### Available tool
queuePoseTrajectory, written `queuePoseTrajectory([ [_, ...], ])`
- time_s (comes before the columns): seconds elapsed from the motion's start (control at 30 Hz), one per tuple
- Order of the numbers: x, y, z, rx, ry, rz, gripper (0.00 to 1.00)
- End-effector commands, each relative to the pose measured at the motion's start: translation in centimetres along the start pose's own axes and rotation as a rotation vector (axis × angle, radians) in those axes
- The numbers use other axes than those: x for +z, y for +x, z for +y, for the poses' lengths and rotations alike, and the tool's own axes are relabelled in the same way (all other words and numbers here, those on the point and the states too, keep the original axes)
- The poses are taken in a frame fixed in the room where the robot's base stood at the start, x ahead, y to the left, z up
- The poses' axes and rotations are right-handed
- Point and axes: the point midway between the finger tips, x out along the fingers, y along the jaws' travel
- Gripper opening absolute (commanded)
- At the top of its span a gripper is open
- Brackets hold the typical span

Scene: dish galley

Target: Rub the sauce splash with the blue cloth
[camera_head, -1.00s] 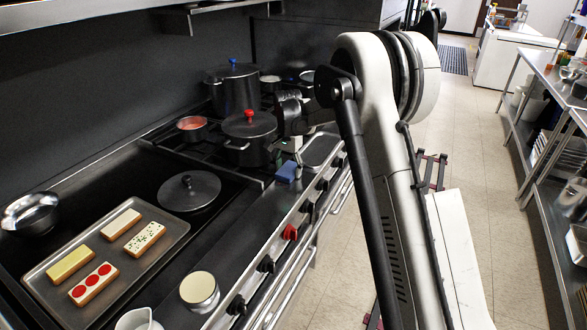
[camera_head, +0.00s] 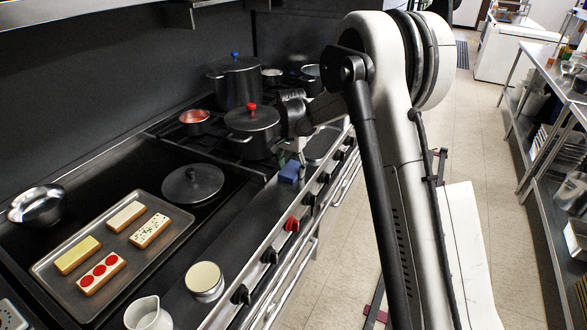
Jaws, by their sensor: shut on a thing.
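The blue cloth (camera_head: 290,171) is a small folded block at the front strip of the range, right of the black pot with the red knob. My gripper (camera_head: 291,159) is above it, shut on its upper part, with the fingers small and partly dark in the view. The cloth is at or just above the steel front ledge; I cannot tell if it touches. I cannot make out the sauce splash; the cloth, gripper or arm may hide it.
The black pot with red knob (camera_head: 253,130) stands close to the left of my gripper. A flat dark lid (camera_head: 193,184), a tray (camera_head: 150,262) of bars, a round jar (camera_head: 205,280) and a white jug (camera_head: 148,315) are nearer. Control knobs (camera_head: 291,224) line the front.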

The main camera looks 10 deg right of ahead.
Motion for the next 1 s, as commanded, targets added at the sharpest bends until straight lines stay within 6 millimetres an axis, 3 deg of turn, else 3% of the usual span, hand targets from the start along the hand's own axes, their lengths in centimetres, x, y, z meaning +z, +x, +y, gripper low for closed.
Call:
queuePoseTrajectory([
  [0.33, -0.4, 0.0, -2.9, 0.000, 0.007, 0.000, 0.18],
  [0.5, -0.4, -2.8, -2.7, 0.000, 0.008, 0.000, 0.18],
  [1.0, -0.5, -7.3, -2.6, 0.000, 0.009, 0.000, 0.18],
])
